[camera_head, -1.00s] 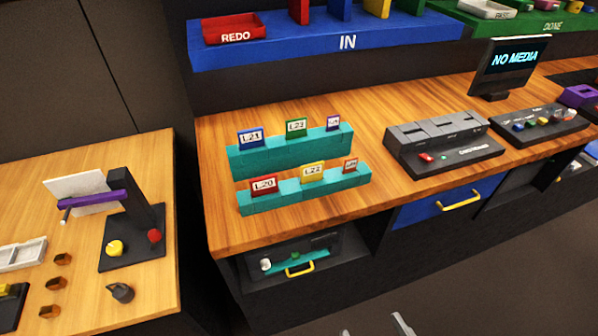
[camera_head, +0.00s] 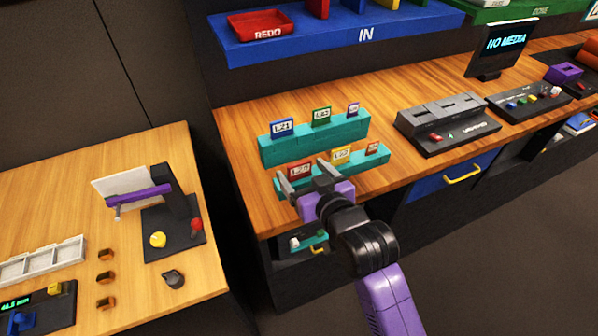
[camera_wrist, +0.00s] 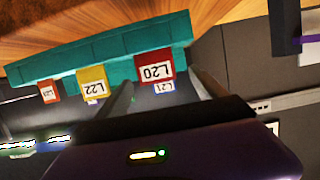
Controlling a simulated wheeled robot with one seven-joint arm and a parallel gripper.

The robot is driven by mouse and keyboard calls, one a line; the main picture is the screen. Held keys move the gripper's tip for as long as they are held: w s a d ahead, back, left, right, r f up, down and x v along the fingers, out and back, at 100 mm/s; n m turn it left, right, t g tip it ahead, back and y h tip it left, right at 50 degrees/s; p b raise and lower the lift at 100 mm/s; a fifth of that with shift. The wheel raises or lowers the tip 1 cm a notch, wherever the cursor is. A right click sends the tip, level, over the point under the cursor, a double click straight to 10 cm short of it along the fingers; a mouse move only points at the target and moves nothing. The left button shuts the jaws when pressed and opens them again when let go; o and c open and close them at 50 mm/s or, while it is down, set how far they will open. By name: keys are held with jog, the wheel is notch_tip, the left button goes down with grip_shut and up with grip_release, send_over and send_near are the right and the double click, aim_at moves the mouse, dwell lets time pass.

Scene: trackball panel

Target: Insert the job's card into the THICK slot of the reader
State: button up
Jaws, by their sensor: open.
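My gripper (camera_head: 308,182) is open and empty, in front of the lower teal card rack (camera_head: 352,178). A blue card L21 (camera_head: 282,128), a green card (camera_head: 321,116) and a small purple card (camera_head: 353,109) stand in the upper teal rack (camera_head: 310,142). The dark slotted reader (camera_head: 442,112) is at the right.
A screen reading NO MEDIA (camera_head: 503,46) stands behind the reader. A button panel (camera_head: 530,106) is right of it. The blue IN shelf (camera_head: 400,28) with a red REDO tray (camera_head: 266,25) overhangs the back. A second table (camera_head: 90,190) is at the left.

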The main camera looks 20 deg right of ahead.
aim_at(299, 168)
jog(key=shift+d+f+p+x, duration=0.1)
jog(key=shift+f+p+x, duration=0.1)
jog(key=shift+x, duration=0.95)
jog(key=shift+d+f+p+x, duration=0.1)
jog(key=shift+f+p+x, duration=0.05)
jog(key=shift+x, duration=0.95)
jog(key=shift+f+p+x, duration=0.15)
jog(key=shift+p+x, duration=0.05)
jog(key=shift+x, duration=0.95)
jog(key=shift+s, duration=0.2)
jog(key=c, duration=1.5)
